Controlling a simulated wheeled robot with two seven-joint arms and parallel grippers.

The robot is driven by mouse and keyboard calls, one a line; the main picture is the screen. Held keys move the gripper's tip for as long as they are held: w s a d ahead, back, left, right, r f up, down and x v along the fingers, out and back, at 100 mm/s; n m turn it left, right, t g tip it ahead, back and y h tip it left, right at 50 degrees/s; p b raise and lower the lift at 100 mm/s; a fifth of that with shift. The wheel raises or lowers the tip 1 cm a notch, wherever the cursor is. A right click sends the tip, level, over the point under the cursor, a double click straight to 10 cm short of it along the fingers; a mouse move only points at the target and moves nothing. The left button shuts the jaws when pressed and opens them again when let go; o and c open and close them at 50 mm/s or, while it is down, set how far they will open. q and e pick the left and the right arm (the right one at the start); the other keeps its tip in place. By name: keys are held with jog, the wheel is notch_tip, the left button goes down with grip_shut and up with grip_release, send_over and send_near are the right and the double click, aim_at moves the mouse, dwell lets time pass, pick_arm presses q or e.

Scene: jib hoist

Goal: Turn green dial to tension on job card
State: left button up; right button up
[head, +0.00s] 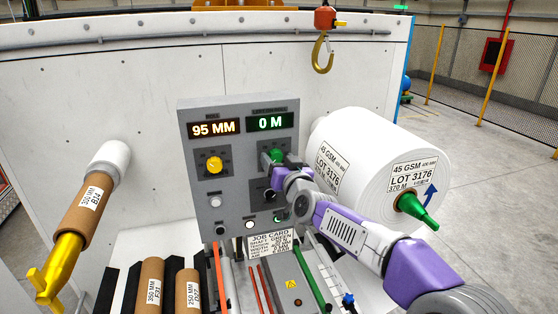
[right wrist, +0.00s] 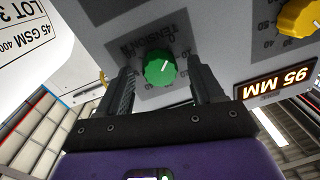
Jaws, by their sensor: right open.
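The green dial (head: 277,156) is on the right side of the grey control panel (head: 188,150), below the "0 M" display (head: 270,123). In the right wrist view the green dial (right wrist: 160,67) shows a white pointer line, with "TENSION" lettering beside it. My right gripper (head: 272,160) is at the dial; in the right wrist view its open fingers (right wrist: 162,88) stand on either side of the dial, with gaps visible. The job card (head: 270,242) is below the panel; its lower lines are too small to read surely. My left gripper is not in view.
A yellow dial (head: 214,164) sits left of the green one, under the "95 MM" display (head: 214,128). A large white roll (head: 385,150) with a green shaft end (head: 418,210) stands close right of my arm. A hook (head: 322,55) hangs above. Brown cores (head: 152,282) lie below.

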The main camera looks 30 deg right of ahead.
jog(key=c, duration=1.1)
jog(key=shift+o, duration=0.2)
